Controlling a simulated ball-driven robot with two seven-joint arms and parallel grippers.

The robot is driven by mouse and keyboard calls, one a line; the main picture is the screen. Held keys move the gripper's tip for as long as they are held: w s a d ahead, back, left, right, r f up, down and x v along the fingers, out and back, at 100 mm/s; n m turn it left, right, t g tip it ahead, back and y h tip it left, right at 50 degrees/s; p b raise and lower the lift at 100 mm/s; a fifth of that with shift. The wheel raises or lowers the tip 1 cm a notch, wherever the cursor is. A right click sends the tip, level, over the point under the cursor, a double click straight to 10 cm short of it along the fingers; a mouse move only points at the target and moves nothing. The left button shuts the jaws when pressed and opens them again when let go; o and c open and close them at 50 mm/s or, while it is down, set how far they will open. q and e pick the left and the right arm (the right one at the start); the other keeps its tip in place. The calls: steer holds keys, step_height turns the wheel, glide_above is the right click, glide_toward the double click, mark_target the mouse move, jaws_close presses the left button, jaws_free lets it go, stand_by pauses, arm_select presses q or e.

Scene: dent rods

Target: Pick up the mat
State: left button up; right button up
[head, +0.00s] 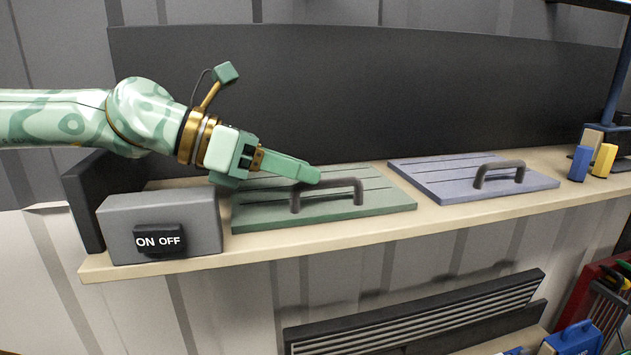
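A flat green mat-like board (385,200) with grooves and a dark arched handle (327,184) lies on the wooden shelf. A similar blue-grey board (450,184) with its own dark handle (500,170) lies to its right. I cannot tell which one the task calls the mat. My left gripper (310,176) reaches in from the left over the green board, its fingertips at the left part of that board's handle. The fingers are seen from the side, so whether they are open, or touch the handle, is unclear. My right gripper is not in view.
A grey box with an ON OFF switch (160,240) stands at the shelf's left end. Blue (580,163) and yellow (604,160) blocks stand at the right. A dark panel (400,95) rises behind the shelf (330,240). A slotted vent (420,315) is below.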

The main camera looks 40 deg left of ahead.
mark_target(329, 180)
arm_select(q)
steer(key=shift+w+d, duration=0.1)
steer(key=shift+d, duration=0.2)
steer(key=p+x, duration=0.3)
steer(key=shift+w+f, duration=0.25)
steer(key=shift+w, duration=0.1)
steer(key=shift+w+d+f, duration=0.2)
steer(key=shift+w+d, duration=0.15)
steer(key=shift+s, duration=0.15)
steer(key=shift+c, duration=0.4)
jaws_close()
